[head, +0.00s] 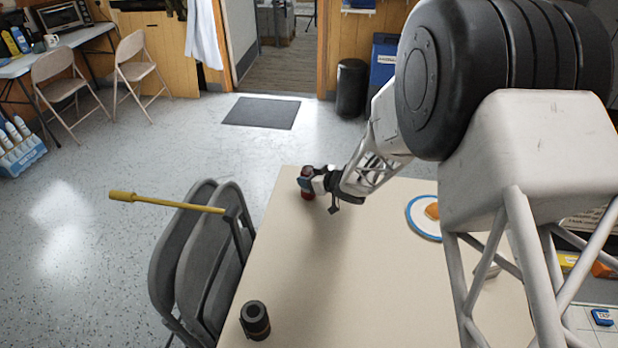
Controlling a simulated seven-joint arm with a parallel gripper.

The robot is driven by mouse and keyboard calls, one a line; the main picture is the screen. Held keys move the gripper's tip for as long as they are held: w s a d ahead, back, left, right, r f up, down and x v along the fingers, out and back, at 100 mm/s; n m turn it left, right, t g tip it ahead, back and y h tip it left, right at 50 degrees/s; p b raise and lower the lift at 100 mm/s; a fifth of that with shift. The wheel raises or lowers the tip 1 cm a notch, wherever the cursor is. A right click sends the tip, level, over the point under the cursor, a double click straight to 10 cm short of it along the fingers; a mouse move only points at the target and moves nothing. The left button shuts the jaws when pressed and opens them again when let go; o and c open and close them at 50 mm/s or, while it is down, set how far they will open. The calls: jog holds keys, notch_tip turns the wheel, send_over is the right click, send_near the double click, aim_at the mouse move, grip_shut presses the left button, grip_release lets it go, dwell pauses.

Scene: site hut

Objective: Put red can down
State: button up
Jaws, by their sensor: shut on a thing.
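The red can (307,194) is at the far left end of the beige table (330,270) in the head view. My gripper (311,184) is shut on the can, with its fingers around it and covering part of it. The can looks upright. I cannot tell whether its base touches the tabletop or is slightly above it.
A black cylinder (255,320) stands at the table's near left corner. A blue-rimmed plate (416,226) with an orange item (433,211) lies to the right. Folded grey chairs (190,262) lean by the left edge. The table's middle is clear.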

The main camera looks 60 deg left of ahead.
dwell(0.3)
jog(key=o, duration=1.1)
jog(key=shift+f, duration=0.1)
jog(key=shift+r, duration=0.2)
jog(key=v, duration=1.2)
jog(key=shift+f, duration=0.1)
